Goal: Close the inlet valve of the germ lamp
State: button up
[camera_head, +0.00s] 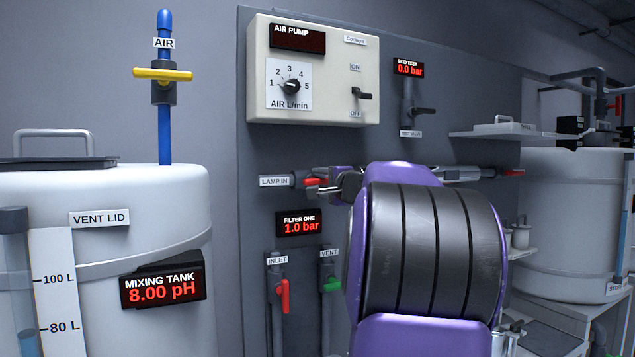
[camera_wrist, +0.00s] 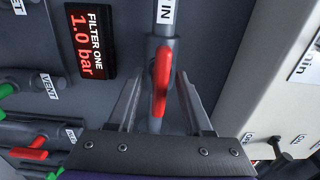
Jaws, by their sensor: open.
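The lamp inlet valve has a red handle (camera_head: 316,182) on a grey horizontal pipe by the LAMP IN label (camera_head: 274,181). The red handle (camera_wrist: 161,72) lies in line with its pipe in the wrist view. My gripper (camera_head: 328,188) is at this valve. In the wrist view my gripper (camera_wrist: 160,84) is open, one finger on each side of the handle, with visible gaps. My purple and black arm hides much of the lamp line in the head view; its right end shows another red handle (camera_head: 512,173).
Below are the FILTER ONE display (camera_head: 300,224) reading 1.0 bar, a red inlet handle (camera_head: 284,296) and a green vent handle (camera_head: 331,285). The air pump box (camera_head: 314,75) stands out from the panel above. The mixing tank (camera_head: 170,225) is at left.

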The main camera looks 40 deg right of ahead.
jog(key=shift+c, duration=0.2)
grip_shut()
dwell(0.3)
jog(key=m, duration=0.4)
jog(key=m+p, duration=0.1)
jog(key=m, duration=0.3)
jog(key=shift+r, duration=0.1)
jog(key=m+p, duration=0.2)
jog(key=m, duration=0.3)
jog(key=shift+m, duration=0.3)
jog(key=shift+m+p, duration=1)
jog(key=shift+m, duration=0.8)
